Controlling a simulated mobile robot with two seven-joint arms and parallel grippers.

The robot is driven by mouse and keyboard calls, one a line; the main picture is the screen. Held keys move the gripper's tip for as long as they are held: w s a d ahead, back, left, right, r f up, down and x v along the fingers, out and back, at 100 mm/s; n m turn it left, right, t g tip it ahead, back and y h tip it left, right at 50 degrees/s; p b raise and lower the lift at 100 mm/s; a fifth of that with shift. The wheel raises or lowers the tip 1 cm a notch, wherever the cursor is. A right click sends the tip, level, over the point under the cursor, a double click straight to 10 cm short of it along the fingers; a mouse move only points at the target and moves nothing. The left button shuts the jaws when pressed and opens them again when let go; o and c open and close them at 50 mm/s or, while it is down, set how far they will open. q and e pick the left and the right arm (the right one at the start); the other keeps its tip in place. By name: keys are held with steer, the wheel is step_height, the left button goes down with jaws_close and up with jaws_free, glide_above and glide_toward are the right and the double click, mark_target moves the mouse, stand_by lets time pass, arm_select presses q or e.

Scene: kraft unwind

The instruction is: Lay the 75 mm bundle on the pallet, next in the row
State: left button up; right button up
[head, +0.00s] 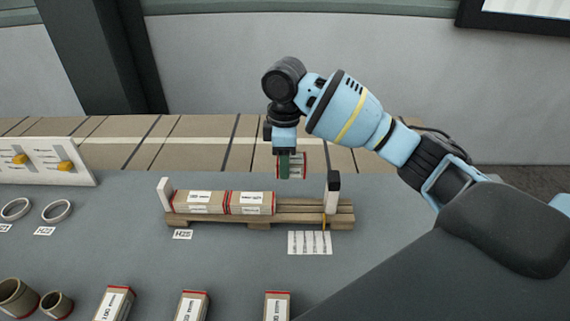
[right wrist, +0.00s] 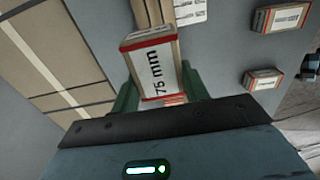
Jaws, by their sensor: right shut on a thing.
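My right gripper (head: 291,168) is shut on the 75 mm bundle (head: 300,165), a kraft block with red edges and a white label. It holds the bundle in the air above and behind the pallet (head: 310,212). In the right wrist view the bundle's "75 mm" label (right wrist: 157,70) faces the camera, between the green fingers. Two red-edged bundles, a left one (head: 198,201) and a right one (head: 250,203), lie end to end on the pallet's left and middle part. The pallet's right part is bare. My left gripper is out of view.
A white end stop (head: 165,194) stands at the pallet's left end and a black-topped post (head: 333,192) near its right end. A label sheet (head: 310,242) lies in front. Several upright bundles stand at the front edge, including one (head: 278,305). Rings (head: 57,211) lie at left.

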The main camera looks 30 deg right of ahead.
steer(key=shift+s+a+f, duration=0.1)
steer(key=shift+f, duration=0.3)
glide_above(285, 208)
steer(key=shift+f, duration=3.6)
steer(key=shift+f, duration=0.15)
steer(key=shift+f, duration=2.15)
steer(key=shift+f, duration=0.2)
steer(key=o, duration=1.4)
steer(key=shift+r, duration=0.1)
steer(key=shift+r, duration=3.85)
steer(key=shift+a, duration=0.1)
